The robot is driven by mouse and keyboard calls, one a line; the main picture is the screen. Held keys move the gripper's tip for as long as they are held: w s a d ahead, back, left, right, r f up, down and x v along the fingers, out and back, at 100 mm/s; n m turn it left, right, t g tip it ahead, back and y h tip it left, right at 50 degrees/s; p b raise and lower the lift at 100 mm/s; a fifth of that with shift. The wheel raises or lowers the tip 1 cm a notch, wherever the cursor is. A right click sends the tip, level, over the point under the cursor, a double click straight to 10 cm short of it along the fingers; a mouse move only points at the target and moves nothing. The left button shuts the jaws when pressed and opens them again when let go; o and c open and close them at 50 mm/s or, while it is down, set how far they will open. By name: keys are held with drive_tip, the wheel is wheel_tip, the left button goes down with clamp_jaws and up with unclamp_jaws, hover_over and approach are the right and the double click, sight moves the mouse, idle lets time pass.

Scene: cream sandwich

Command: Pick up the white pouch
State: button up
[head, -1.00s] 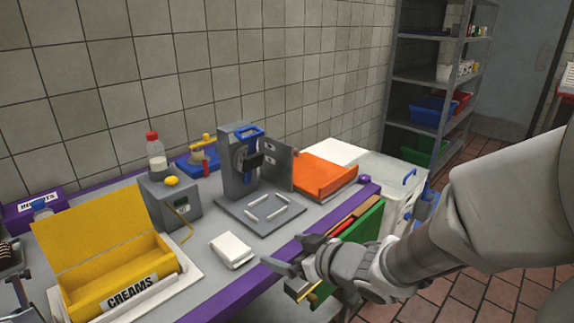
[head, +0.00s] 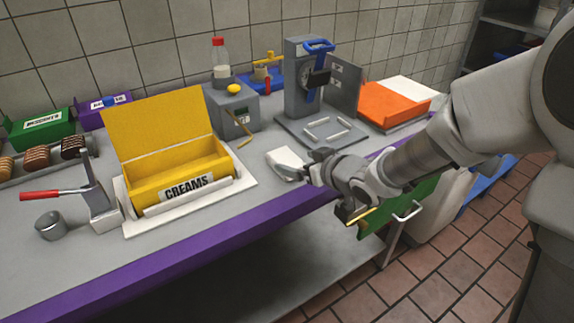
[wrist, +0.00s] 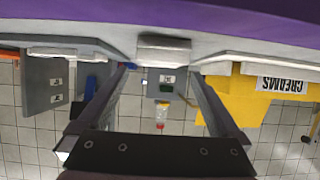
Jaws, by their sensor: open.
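The white pouch (head: 284,161) lies flat on the grey counter, between the yellow creams box and the grey press. My gripper (head: 306,166) is open at the pouch's right side, low over the counter's front edge. Its fingers hide part of the pouch in the head view. In the wrist view, which is upside down, the pouch (wrist: 164,49) sits straight ahead, between the lines of the two open fingers (wrist: 162,72). I cannot tell whether the fingertips touch it.
The yellow creams box (head: 180,175) stands open to the left. A grey device (head: 232,108) is behind the pouch, with a bottle (head: 220,62) beyond it. The press (head: 303,80) and an orange tray (head: 392,104) are at the back right. A green panel (head: 405,205) hangs below the purple counter edge.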

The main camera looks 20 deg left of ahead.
sight(288, 160)
drive_tip(key=b+x, duration=0.1)
drive_tip(key=x, duration=0.3)
drive_tip(key=shift+w+a+f+b, duration=0.1)
drive_tip(key=shift+a+f+b, duration=0.1)
drive_tip(key=shift+a+b, duration=0.15)
drive_tip(key=shift+d, duration=0.1)
drive_tip(key=c, duration=1.2)
